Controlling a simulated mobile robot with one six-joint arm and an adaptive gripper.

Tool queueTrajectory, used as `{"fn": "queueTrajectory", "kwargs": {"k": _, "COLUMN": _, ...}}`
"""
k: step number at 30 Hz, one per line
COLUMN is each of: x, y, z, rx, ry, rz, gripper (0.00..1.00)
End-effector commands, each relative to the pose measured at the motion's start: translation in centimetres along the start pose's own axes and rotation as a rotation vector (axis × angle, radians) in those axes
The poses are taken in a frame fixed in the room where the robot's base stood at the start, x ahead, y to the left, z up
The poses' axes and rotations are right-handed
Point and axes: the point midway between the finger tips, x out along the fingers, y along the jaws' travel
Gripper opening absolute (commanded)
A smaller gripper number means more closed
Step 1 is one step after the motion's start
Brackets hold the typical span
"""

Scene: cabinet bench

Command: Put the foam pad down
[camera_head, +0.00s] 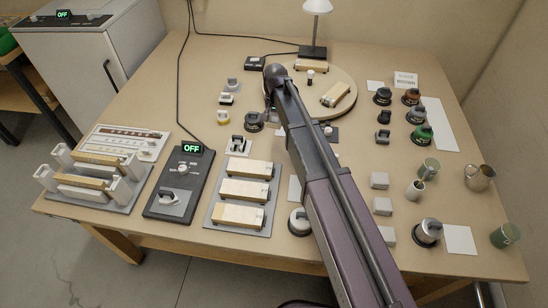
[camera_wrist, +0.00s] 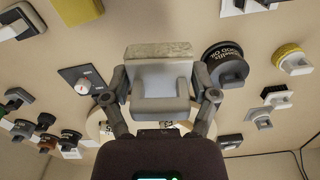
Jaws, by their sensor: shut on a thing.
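The foam pad (camera_wrist: 158,51) shows in the wrist view as a beige, speckled slab on a pale grey block with a raised grip. My gripper (camera_wrist: 163,94) is shut on the grey grip, one finger on each side. The pad's distance above the bench top (camera_wrist: 150,25) is hard to tell. In the head view my arm crosses the middle of the bench and hides most of my gripper and the pad.
A dark wood oil tin (camera_wrist: 226,65) is right of the pad in the wrist view. A round board (camera_head: 345,82) with wooden blocks lies behind my arm. Three wood-topped blocks (camera_head: 245,190) stand left of it. Several cups, tins and grey blocks (camera_head: 380,180) occupy the right side.

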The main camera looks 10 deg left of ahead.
Motion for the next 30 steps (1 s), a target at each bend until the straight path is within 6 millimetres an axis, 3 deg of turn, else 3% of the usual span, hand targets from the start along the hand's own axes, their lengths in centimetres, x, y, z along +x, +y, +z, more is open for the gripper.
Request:
{"fn": "queueTrajectory", "kwargs": {"k": 15, "x": 2.4, "y": 0.8, "z": 4.9, "rx": -0.143, "ry": 0.0, "rz": -0.001, "gripper": 0.38}}
{"fn": "queueTrajectory", "kwargs": {"k": 30, "x": 2.5, "y": 0.9, "z": 5.1, "rx": -0.155, "ry": 0.0, "rz": -0.001, "gripper": 0.38}}
